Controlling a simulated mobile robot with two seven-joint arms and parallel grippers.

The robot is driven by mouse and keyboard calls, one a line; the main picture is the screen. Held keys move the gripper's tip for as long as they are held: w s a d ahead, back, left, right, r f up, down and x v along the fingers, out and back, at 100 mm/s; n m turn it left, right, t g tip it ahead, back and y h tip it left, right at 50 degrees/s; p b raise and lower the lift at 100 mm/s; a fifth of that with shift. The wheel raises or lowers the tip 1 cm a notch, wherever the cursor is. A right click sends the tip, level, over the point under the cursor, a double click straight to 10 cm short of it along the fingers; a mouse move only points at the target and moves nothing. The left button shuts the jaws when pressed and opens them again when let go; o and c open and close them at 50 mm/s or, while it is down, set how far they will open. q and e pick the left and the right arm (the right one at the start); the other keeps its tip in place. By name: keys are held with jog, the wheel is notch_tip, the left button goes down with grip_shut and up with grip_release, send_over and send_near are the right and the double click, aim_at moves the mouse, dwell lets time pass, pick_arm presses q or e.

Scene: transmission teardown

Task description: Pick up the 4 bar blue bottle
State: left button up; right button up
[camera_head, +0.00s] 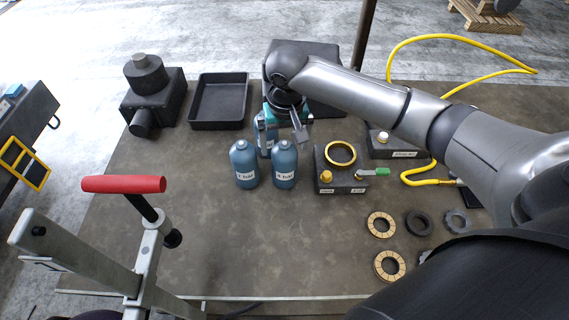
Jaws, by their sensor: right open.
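Three blue bottles with white labels stand on the table in the head view. One blue bottle (244,167) is at the front left and another (285,168) at the front right. The third blue bottle (268,132) stands behind them, partly covered by my right gripper. The label print is too small to tell for sure which is the 4 bar bottle. My right gripper (282,137) is open, pointing down at the back bottle and just behind the front right one. I cannot tell whether its fingers touch a bottle. My left gripper is not in view.
A dark block with a brass ring (341,154) and a green-handled valve stands right of the bottles. An empty black tray (219,103) and a dark housing (153,98) are behind left. Several rings lie front right. A red-handled lever (124,184) rises front left. The table's front middle is clear.

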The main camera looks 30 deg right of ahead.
jog(key=shift+w+f, duration=0.15)
jog(key=shift+f, duration=0.9)
notch_tip(320, 180, down, 4)
jog(key=shift+d+r, duration=0.1)
jog(key=shift+r, duration=0.1)
jog(key=shift+f, duration=0.6)
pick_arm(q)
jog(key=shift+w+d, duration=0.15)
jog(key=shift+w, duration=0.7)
pick_arm(e)
jog(key=shift+c, duration=0.2)
jog(key=c, duration=0.5)
grip_shut()
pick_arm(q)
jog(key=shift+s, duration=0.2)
pick_arm(e)
jog(key=shift+w+r, duration=0.15)
jog(key=shift+w, duration=0.05)
